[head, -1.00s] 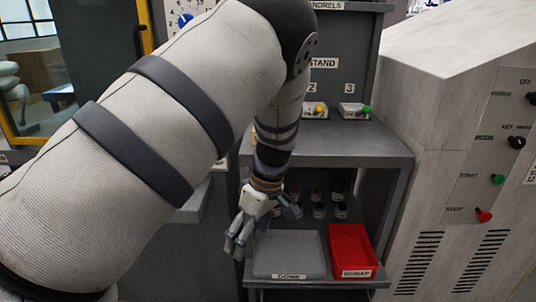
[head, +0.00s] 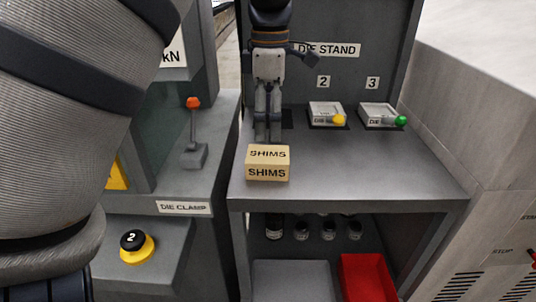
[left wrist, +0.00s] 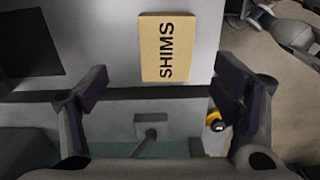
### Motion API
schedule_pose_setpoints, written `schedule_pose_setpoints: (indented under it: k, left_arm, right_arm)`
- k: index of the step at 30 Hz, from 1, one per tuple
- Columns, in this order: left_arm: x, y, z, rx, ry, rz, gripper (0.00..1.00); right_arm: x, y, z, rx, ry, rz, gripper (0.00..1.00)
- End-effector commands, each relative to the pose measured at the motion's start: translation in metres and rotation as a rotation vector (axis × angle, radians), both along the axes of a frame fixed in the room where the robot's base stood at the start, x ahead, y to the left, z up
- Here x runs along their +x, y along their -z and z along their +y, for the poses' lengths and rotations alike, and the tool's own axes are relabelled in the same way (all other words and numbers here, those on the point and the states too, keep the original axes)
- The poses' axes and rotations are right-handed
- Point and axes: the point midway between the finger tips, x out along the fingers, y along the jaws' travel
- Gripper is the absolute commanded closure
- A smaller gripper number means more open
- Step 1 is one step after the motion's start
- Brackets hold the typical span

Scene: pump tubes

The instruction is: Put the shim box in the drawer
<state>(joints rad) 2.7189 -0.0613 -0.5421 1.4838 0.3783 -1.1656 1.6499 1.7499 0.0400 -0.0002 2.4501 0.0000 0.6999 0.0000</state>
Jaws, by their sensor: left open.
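The shim box (head: 267,173), a tan block marked SHIMS, sits on the grey top of the die stand at its front left. My left gripper (head: 268,138) points down just behind the box in the head view, empty. The left wrist view shows the box (left wrist: 168,48) ahead of the fingers, with my left gripper (left wrist: 160,90) spread wide and no finger touching the box. I cannot make out a drawer in these frames. My right gripper is not in view.
Die 2 (head: 325,112) with a yellow knob and die 3 (head: 378,112) with a green knob stand at the back. A red bin (head: 365,280) and a grey tray (head: 290,280) are below. A lever (head: 194,130) stands left. The stand top right of the box is clear.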

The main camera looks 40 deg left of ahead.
Motion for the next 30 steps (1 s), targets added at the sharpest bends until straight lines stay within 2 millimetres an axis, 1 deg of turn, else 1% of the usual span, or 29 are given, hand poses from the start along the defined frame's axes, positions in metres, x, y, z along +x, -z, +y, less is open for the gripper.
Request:
schedule_pose_setpoints:
  k: [1, 3, 8, 12, 15, 18, 23, 24, 26, 27, 29, 30]
  left_arm:
    - [-0.001, 0.013, 0.000, -0.002, -0.001, 0.005, 0.18]
    - [-0.001, 0.027, 0.000, -0.002, -0.001, 0.004, 0.18]
    - [-0.002, 0.046, -0.001, -0.003, 0.001, 0.002, 0.18]
    - [-0.009, 0.071, -0.003, -0.002, 0.000, 0.000, 0.18]
    - [-0.008, 0.088, -0.003, -0.002, -0.001, 0.000, 0.18]
    - [-0.008, 0.093, -0.003, -0.001, 0.000, -0.002, 0.18]
    - [-0.007, 0.093, -0.002, 0.000, 0.000, -0.003, 0.18]
    - [-0.007, 0.092, -0.002, 0.000, 0.000, -0.003, 0.27]
    - [-0.007, 0.092, -0.002, 0.000, 0.000, -0.003, 0.41]
    - [-0.007, 0.092, -0.002, 0.000, 0.000, -0.003, 0.50]
    - [-0.007, 0.092, -0.002, 0.000, 0.000, -0.003, 0.64]
    - [-0.007, 0.092, -0.002, -0.001, 0.000, -0.002, 0.73]
  right_arm:
    - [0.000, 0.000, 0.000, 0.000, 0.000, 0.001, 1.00]
    - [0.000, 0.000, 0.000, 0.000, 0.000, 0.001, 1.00]
    - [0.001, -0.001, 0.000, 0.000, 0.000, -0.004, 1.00]
    - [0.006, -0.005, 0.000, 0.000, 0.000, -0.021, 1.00]
    - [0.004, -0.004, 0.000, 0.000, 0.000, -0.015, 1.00]
    - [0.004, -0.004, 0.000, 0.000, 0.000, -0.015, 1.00]
    - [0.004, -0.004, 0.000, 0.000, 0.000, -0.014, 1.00]
    - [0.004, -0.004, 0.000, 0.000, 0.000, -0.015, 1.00]
    - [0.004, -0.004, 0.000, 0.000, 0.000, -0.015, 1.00]
    - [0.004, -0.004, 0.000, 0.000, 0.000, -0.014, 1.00]
    - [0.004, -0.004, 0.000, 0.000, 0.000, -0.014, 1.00]
    - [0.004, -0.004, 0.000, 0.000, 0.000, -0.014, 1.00]
